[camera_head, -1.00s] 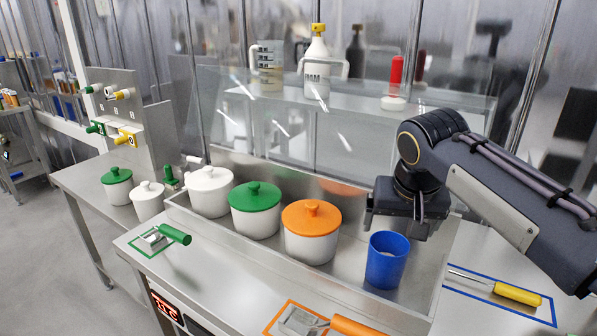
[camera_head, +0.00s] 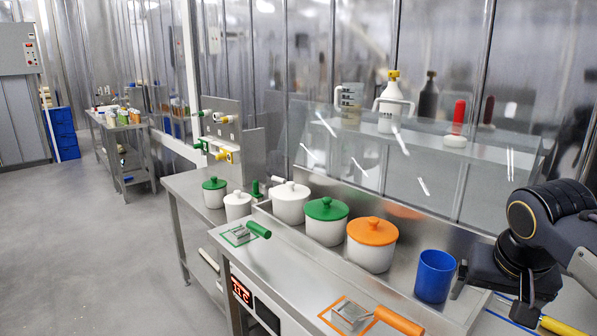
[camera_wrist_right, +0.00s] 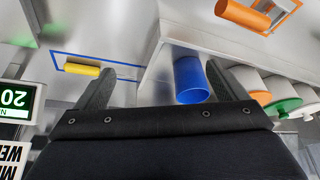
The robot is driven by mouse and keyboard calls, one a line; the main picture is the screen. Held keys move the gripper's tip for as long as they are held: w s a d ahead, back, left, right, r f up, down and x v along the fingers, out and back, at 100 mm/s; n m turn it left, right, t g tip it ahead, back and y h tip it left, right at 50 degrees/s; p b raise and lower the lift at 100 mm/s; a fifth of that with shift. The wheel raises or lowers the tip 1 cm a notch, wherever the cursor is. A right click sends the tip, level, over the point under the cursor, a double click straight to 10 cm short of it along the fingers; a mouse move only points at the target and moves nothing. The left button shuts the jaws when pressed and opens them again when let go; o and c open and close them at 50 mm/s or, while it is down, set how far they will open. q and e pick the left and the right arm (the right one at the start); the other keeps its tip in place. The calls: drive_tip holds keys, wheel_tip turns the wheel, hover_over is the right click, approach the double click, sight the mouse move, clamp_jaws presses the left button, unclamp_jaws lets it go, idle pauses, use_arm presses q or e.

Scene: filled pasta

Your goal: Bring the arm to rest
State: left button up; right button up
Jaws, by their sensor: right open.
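My right gripper (camera_head: 492,297) is at the right edge of the head view, its jaws open and nothing between them. It hangs to the right of a blue cup (camera_head: 435,276), which stands upright in the metal tray. In the right wrist view the two fingers (camera_wrist_right: 161,82) are spread wide, and the blue cup (camera_wrist_right: 190,80) shows past them, nearer the right finger. I cannot tell the exact gap between gripper and cup. My left gripper is not in view.
Pots with orange (camera_head: 371,243), green (camera_head: 326,222) and white (camera_head: 290,201) lids stand in a row left of the cup. An orange-handled tool (camera_head: 399,321) lies in front. A yellow handle (camera_head: 562,327) lies below my right gripper. A clear shelf (camera_head: 420,125) stands behind.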

use_arm(q)
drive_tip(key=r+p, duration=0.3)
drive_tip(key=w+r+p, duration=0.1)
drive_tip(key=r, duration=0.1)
drive_tip(key=shift+p, duration=0.4)
use_arm(e)
drive_tip(key=s+a+f+n+t+y, duration=0.1)
drive_tip(key=s+a+f+n+y, duration=0.2)
drive_tip(key=s+a+f, duration=0.7)
drive_tip(key=s+a+y, duration=0.2)
drive_tip(key=s, duration=0.1)
drive_tip(key=shift+s+a+f+n+y, duration=0.25)
drive_tip(key=shift+a+f+n+y, duration=0.1)
drive_tip(key=shift+n+y, duration=0.05)
